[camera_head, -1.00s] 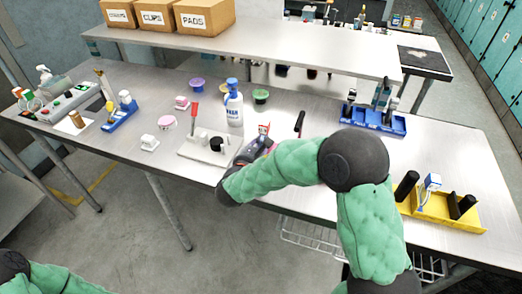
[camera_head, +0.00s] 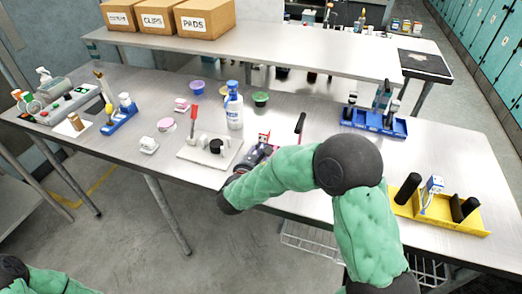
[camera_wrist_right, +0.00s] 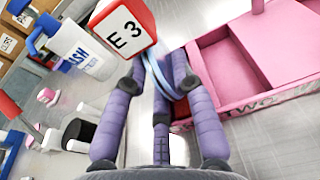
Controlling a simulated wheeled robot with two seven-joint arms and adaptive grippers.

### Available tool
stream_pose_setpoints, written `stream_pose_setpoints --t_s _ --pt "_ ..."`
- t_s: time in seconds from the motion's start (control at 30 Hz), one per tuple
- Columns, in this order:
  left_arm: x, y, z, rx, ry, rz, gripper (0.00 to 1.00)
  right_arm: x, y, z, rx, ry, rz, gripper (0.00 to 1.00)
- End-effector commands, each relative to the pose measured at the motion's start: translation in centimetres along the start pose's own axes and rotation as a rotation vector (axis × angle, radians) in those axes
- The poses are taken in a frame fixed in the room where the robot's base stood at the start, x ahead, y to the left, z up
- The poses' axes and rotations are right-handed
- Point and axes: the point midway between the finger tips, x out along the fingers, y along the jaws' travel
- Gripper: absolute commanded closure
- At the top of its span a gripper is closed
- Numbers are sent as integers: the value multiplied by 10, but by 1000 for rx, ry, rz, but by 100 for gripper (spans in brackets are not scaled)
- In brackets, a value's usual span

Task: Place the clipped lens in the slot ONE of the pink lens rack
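My right gripper (camera_wrist_right: 158,75) has purple jointed fingers closed around a thin bluish lens edge (camera_wrist_right: 155,62). A red-and-white block marked "E 3" (camera_wrist_right: 126,35) is beside the fingertips and seems to belong to the clipped lens. The pink lens rack (camera_wrist_right: 235,62) lies to the right in the right wrist view, with a "TWO" label on its front wall; its slot ONE label is not readable. The lens is held off the rack, to its left. In the head view the right gripper (camera_head: 250,160) is over the table's front, and my arm hides most of the rack. My left gripper is out of view.
A white plate with a red-handled tool (camera_head: 194,120) and a blue-topped wash bottle (camera_head: 234,108) stand left of the right gripper. A blue tray (camera_head: 375,122) is behind right, a yellow tray (camera_head: 445,212) at right. The table between these trays is clear.

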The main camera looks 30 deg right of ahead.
Motion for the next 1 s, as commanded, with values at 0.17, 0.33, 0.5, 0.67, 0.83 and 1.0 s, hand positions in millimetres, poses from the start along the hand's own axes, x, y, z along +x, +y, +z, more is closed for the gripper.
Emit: stream_pose_setpoints --t_s 0.17,0.33,0.5,0.67,0.83,1.0 --pt "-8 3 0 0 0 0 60 -20 2 4 -1 0 4 74" --pt "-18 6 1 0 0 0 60 -55 2 5 -2 0 6 74" --pt "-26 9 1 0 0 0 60 -88 2 4 -2 0 6 74" --pt "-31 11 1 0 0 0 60 -109 1 3 0 0 4 74" --pt "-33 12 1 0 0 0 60 -119 0 2 0 0 1 74" --pt "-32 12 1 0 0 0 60 -121 0 2 0 0 0 74"
